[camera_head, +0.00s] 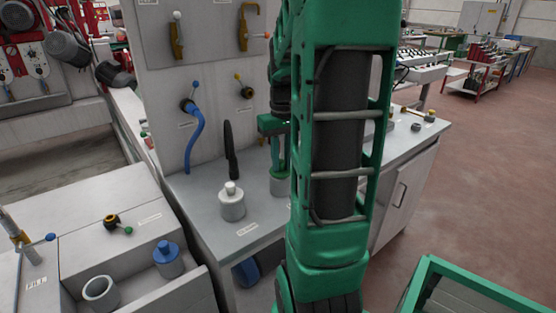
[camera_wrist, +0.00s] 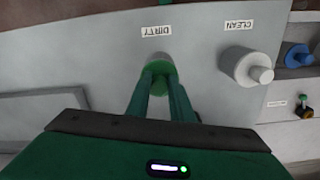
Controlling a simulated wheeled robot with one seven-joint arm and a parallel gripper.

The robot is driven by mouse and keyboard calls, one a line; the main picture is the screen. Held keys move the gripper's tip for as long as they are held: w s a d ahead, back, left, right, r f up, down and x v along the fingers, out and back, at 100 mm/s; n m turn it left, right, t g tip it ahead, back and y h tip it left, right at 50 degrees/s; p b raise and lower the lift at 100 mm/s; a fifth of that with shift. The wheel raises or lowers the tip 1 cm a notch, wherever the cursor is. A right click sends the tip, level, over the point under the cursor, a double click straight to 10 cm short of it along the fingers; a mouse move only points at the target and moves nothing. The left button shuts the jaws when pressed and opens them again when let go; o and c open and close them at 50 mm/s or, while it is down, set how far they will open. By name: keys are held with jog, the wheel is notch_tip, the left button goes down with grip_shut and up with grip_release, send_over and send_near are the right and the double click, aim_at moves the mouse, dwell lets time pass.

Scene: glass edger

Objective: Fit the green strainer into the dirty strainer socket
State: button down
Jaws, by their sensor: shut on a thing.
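The green strainer (camera_wrist: 161,70) is between my gripper's fingertips (camera_wrist: 160,82) in the wrist view. My gripper is shut on it. It is at the grey dirty strainer socket (camera_wrist: 157,58), beside the DIRTY label (camera_wrist: 155,31). In the head view the grey socket (camera_head: 281,187) shows below my gripper (camera_head: 279,165), with green at its top. My arm partly covers this spot. I cannot tell how deep the strainer sits in the socket.
A white-capped cylinder (camera_head: 232,203) stands by the CLEAN label (camera_wrist: 239,25). A blue strainer (camera_head: 168,258) and an open grey cup (camera_head: 100,291) are in the lower left tank. A dark spout (camera_head: 230,152) and a blue hose (camera_head: 195,135) are at the back panel.

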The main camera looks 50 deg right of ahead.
jog(key=shift+f, duration=0.35)
jog(key=c, duration=1.5)
grip_release()
jog(key=shift+r, duration=0.1)
notch_tip(320, 180, up, 10)
jog(key=shift+w+r, duration=0.1)
jog(key=shift+r, duration=0.15)
jog(key=shift+a, duration=0.1)
